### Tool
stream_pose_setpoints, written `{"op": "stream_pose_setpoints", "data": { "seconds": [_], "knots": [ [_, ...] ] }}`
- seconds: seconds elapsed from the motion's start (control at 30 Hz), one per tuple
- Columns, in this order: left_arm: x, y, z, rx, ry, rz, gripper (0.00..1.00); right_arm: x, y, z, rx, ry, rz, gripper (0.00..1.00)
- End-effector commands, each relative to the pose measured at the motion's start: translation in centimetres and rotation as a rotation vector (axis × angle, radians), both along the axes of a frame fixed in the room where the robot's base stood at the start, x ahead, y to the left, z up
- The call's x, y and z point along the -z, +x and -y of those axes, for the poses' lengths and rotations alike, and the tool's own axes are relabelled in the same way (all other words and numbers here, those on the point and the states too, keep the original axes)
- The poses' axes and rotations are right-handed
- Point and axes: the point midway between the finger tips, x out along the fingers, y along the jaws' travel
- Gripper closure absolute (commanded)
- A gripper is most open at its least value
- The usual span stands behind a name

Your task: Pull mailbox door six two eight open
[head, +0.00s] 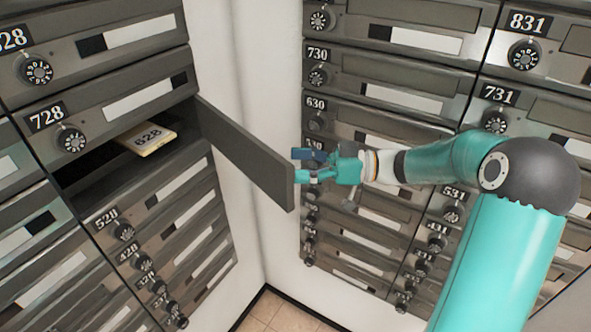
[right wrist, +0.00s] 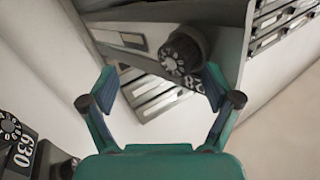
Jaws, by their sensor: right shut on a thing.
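Mailbox door 628 (head: 248,160) stands swung out from the left bank, hinged at its right side, with its plain inner face toward me. Its open compartment (head: 85,180) is dark and holds a pale yellow packet (head: 148,138) marked 628. My right gripper (head: 300,165) is at the door's free edge, partly hidden behind it. In the right wrist view the door's dial knob (right wrist: 183,50) shows near the right finger of my right gripper (right wrist: 165,85). That gripper is shut on the knob, its fingers still well apart. My left gripper is not in view.
Door 728 (head: 115,115) is closed above the opening, and door 528 (head: 150,215) is closed below. A second bank of closed mailboxes (head: 400,75) stands to the right. A white wall corner (head: 262,65) lies between the banks, with tiled floor (head: 285,315) below.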

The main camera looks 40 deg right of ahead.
Motion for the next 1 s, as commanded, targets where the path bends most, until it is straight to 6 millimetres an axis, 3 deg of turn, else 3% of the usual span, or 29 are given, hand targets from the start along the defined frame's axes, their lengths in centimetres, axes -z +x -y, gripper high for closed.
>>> {"op": "stream_pose_setpoints", "data": {
  "seconds": [0.3, 0.5, 0.87, 1.0],
  "knots": [
    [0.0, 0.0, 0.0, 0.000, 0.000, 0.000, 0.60, -5.9, -0.3, 0.0, 0.003, -0.003, 0.011, 0.25],
    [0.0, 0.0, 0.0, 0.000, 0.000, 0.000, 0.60, -8.5, -0.5, 0.0, 0.002, -0.001, 0.009, 0.25],
    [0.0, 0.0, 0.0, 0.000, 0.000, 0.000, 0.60, -9.2, -0.6, 0.0, 0.001, 0.002, 0.006, 0.25],
    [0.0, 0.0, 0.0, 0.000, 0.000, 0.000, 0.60, -9.1, -0.5, 0.0, 0.003, 0.004, 0.007, 0.47]
  ]
}}
